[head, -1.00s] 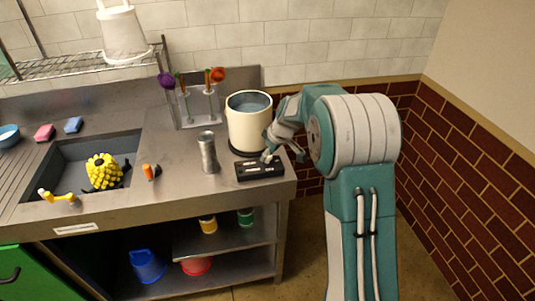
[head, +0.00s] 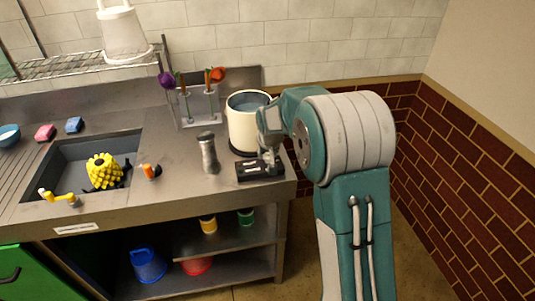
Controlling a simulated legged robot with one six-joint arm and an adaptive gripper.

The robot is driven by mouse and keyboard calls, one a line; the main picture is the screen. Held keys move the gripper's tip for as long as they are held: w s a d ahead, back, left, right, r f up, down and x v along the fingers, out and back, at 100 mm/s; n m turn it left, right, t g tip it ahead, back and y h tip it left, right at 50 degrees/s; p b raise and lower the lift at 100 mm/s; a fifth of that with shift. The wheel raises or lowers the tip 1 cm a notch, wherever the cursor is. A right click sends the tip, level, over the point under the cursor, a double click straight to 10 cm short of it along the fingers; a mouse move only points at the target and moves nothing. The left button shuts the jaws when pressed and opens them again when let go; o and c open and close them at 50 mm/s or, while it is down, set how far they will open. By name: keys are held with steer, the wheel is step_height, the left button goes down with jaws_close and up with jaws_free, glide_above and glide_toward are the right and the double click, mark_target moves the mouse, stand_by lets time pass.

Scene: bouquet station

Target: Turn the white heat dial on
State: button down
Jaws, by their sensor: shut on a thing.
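A black control panel (head: 247,172) with pale markings lies at the right front of the steel counter, in front of the cream pot. My gripper (head: 269,160) points down at the panel's right part and is shut on what appears to be the white heat dial. The dial is too small and too covered by the fingers to tell its shape or how far it is turned.
The cream pot (head: 242,130) with bluish contents stands right behind the panel, close to my gripper. A grey metal cylinder (head: 209,155) stands to the left. A flower rack (head: 198,106) is behind it. The sink (head: 68,155) holds a yellow knobbly thing (head: 103,170).

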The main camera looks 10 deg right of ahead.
steer(key=m, duration=0.1)
steer(key=m+h, duration=0.1)
steer(key=m, duration=0.2)
steer(key=shift+s+a+f+g+h, duration=0.1)
steer(key=shift+s+f+g+h, duration=0.05)
steer(key=shift+f+g+h, duration=0.2)
steer(key=shift+m+g+h, duration=0.45)
steer(key=shift+m+h, duration=0.1)
steer(key=shift+m, duration=1.45)
steer(key=shift+c, duration=1.5)
jaws_free()
steer(key=shift+a, duration=0.1)
steer(key=shift+r, duration=0.15)
steer(key=shift+r, duration=0.1)
